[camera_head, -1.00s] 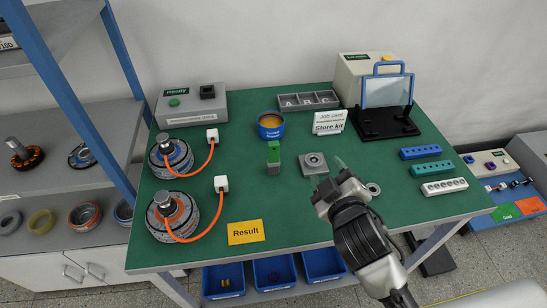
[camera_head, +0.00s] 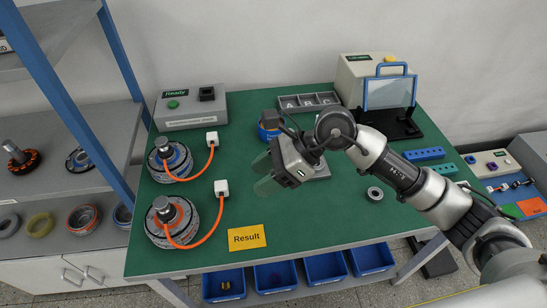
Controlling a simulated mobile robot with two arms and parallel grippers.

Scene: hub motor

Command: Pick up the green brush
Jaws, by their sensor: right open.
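My right gripper (camera_head: 264,174) is over the middle of the green table, pointing left, its two see-through fingers apart with nothing seen held between them. The green brush, an upright block with a green top and grey lower part in the earlier view, is not clearly visible now. My right gripper and its fingers cover the spot where it stood. I cannot tell whether the fingers are around it or only in front of it. My left gripper is not in view.
Two motors (camera_head: 172,222) with orange cables stand at the left of the table (camera_head: 330,225). The yellow Result card (camera_head: 247,237) lies at the front. A blue cup (camera_head: 268,131) is partly hidden behind my gripper. A metal ring (camera_head: 375,194) lies right of it.

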